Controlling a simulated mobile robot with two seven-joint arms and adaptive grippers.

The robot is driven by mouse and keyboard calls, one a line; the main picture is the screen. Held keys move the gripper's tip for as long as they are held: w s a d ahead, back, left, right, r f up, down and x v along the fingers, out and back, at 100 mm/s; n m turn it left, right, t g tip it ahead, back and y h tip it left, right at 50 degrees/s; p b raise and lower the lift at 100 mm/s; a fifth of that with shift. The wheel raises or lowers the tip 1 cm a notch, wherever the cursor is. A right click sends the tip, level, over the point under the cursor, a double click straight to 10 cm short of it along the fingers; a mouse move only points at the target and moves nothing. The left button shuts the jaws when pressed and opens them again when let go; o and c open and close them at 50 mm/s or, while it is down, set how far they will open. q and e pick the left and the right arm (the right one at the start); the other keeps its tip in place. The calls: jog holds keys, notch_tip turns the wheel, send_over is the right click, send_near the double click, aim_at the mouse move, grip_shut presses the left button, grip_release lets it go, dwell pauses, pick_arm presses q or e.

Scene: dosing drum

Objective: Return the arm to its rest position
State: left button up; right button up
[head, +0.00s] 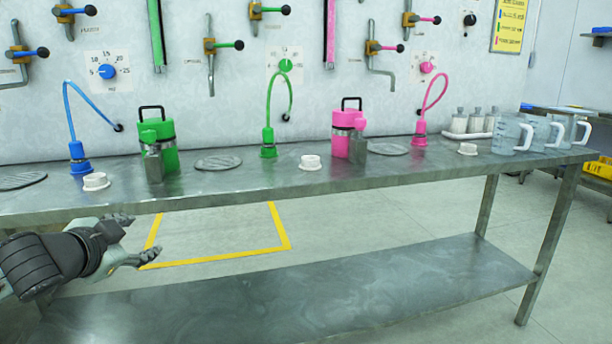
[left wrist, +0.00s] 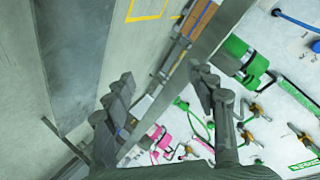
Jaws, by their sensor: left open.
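My left gripper (head: 130,240) is open and empty in the head view, at the lower left, in front of the steel bench and below the level of its top. In the left wrist view its two fingers (left wrist: 160,105) are spread apart with nothing between them. My right gripper is not in view. On the bench stand a green canister (head: 166,134) and a pink canister (head: 340,138), each with a black handle. The green canister (left wrist: 255,66) also shows in the left wrist view, beyond the fingers.
The steel bench (head: 250,180) runs across the view, with a lower shelf (head: 400,275). Blue, green and pink hoses rise from its top. Clear jugs (head: 511,134) stand at its right end. Valves and dials line the wall behind. The floor shows a yellow outline (head: 288,232).

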pick_arm(q)
jog(key=s+d+f+n+g+p, duration=0.1)
jog(key=s+f+n+g, duration=0.3)
jog(key=f, duration=0.9)
jog(key=s+d+f+g+p, duration=0.15)
jog(key=s+f, duration=0.45)
jog(key=f, duration=0.6)
jog(key=s+d+f+n+g, duration=0.1)
jog(key=s+d+f+g, duration=0.1)
jog(key=s+f, duration=0.5)
jog(key=s+d+f+n+g, duration=0.1)
jog(key=s+f+n+g, duration=0.1)
jog(key=s+f, duration=0.5)
jog(key=s, duration=0.4)
jog(key=shift+d+f+g+y, duration=0.3)
jog(key=shift+d+g+y, duration=0.05)
jog(key=shift+d+y, duration=0.05)
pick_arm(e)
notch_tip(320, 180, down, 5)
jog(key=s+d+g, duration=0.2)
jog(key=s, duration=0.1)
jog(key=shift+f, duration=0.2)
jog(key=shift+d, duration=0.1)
